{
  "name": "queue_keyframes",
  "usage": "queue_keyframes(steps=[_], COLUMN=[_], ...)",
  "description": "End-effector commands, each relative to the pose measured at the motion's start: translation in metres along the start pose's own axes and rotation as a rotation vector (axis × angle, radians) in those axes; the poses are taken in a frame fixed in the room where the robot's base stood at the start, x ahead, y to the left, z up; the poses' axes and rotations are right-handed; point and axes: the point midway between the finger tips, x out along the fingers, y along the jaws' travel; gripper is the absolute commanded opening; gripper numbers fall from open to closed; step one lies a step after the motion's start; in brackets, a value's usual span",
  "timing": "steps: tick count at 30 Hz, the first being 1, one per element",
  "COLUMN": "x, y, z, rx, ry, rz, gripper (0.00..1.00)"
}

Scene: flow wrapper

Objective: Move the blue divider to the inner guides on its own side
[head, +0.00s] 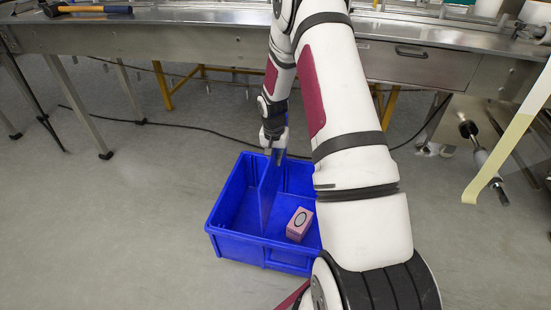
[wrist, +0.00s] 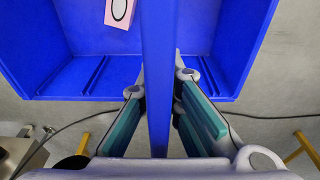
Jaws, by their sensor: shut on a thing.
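The blue divider (head: 269,195) is a thin upright panel in the blue bin (head: 228,240), running from the near wall toward the far wall. My gripper (head: 275,150) is shut on its far end, above the bin's far wall. In the wrist view, the divider (wrist: 159,75) runs down the middle between the two fingers of my gripper (wrist: 160,112). Ridged guides (wrist: 97,75) show on the bin wall to the left of the divider there. The divider's lower edge is hidden, so I cannot tell whether it sits in any guides.
A pink box (head: 299,224) with a dark oval ring lies in the bin, right of the divider in the head view. A steel bench (head: 180,40) stands behind the bin. A dark cable (head: 190,126) crosses the floor. Floor left of the bin is clear.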

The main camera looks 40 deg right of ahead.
Motion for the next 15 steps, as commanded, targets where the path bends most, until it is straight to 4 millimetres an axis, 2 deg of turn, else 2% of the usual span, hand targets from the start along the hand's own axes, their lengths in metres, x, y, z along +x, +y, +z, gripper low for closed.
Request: queue_keyframes(steps=[15], x=[0.029], y=[-0.001], z=[0.004], rx=[-0.001], ry=[0.001], rz=[-0.001], gripper=[0.00])
